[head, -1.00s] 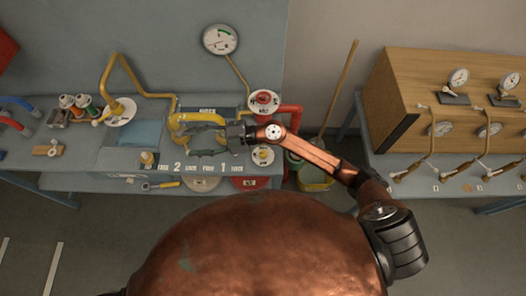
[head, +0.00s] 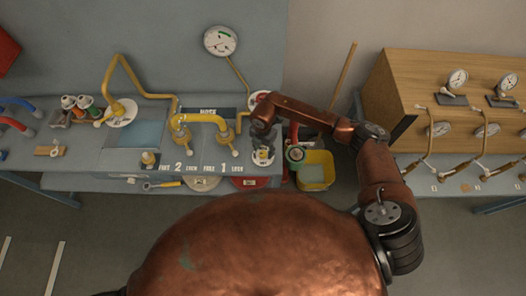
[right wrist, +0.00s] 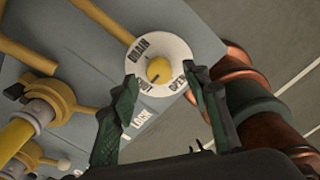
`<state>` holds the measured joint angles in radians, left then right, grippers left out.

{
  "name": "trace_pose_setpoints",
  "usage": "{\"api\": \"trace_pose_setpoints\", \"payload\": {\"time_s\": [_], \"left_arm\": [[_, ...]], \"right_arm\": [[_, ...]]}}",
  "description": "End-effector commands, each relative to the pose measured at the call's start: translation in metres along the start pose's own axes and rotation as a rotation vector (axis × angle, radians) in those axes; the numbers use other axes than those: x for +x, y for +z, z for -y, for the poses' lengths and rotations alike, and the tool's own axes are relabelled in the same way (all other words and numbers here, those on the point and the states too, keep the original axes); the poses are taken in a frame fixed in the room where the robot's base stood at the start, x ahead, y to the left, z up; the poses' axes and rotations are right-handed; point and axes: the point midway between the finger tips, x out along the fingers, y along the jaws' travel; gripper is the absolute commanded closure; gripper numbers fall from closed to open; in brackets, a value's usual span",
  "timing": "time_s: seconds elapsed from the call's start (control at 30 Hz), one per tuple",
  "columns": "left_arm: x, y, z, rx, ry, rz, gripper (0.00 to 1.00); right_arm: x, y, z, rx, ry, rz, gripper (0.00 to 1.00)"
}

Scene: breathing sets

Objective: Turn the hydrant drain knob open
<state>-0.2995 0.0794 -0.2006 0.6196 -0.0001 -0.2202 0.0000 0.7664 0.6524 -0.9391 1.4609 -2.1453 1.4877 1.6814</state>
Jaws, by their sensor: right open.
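The drain knob is a small yellow knob (right wrist: 158,70) on a round white dial (right wrist: 176,49) marked DRAIN, with OPEN legible on its rim. In the head view the dial (head: 263,158) is at the bench's front edge, partly hidden by my right gripper (head: 263,146), which points down over it. In the right wrist view the right gripper (right wrist: 159,76) is open, one dark green finger on each side of the knob. The fingers appear apart from the knob; their height above it is hard to judge. My left gripper is not in view.
A yellow pipe (head: 205,118) with valves stands left of the knob. A red pipe with a green coupling (head: 296,153) is close on the right, above a yellow bucket (head: 316,170). A wooden gauge cabinet (head: 430,75) stands right.

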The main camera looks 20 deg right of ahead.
Motion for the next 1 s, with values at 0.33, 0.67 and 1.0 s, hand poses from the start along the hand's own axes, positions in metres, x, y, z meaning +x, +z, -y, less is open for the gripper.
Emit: {"api": "trace_pose_setpoints", "payload": {"time_s": [0.33, 0.67, 1.0], "left_arm": [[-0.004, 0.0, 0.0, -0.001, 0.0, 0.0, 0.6], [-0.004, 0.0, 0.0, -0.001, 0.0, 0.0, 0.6], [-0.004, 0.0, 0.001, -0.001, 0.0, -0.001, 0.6]], "right_arm": [[0.022, -0.001, -0.001, -0.001, 0.003, -0.002, 0.57], [0.022, -0.001, -0.001, -0.001, 0.003, -0.002, 0.68], [0.021, -0.001, -0.001, -0.001, 0.003, -0.002, 0.91]]}}
